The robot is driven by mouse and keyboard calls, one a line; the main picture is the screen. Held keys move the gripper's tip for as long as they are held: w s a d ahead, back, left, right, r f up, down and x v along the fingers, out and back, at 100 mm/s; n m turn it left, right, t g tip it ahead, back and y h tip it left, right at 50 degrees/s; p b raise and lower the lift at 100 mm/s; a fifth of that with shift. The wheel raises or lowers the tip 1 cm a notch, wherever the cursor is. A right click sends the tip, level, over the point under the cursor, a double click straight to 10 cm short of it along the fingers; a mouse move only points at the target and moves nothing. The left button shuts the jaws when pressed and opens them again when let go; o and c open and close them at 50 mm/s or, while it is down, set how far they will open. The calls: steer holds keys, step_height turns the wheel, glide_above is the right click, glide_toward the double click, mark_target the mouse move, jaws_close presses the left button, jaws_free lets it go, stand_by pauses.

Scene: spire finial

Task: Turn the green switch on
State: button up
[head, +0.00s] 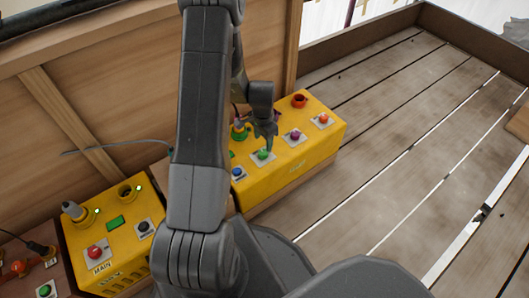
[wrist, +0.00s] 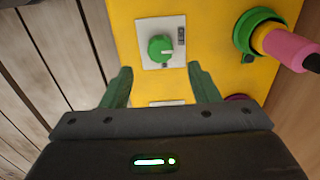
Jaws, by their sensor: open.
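The green switch (head: 263,155) is a round knob on a white plate on top of the yellow box (head: 322,153) in the head view. In the wrist view the green switch (wrist: 160,50) is at the top middle, with a pale pointer mark toward the right of the picture. My gripper (wrist: 158,73) is open and empty, its two green-tinted fingers apart. In the wrist view the knob shows just beyond the fingertips, between their lines. In the head view my gripper (head: 268,138) hangs over the box close to the green switch. I cannot tell whether it touches.
A blue knob (head: 238,173) and a purple knob (head: 295,135) flank the green switch. A green socket (wrist: 245,38) with a pink plug (wrist: 290,48) is nearby. A second yellow box (head: 78,240) stands left. The plank floor (head: 400,130) right is mostly clear.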

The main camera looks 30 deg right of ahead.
mark_target(263, 152)
step_height(263, 152, down, 7)
steer(key=shift+b, duration=0.9)
steer(key=c, duration=1)
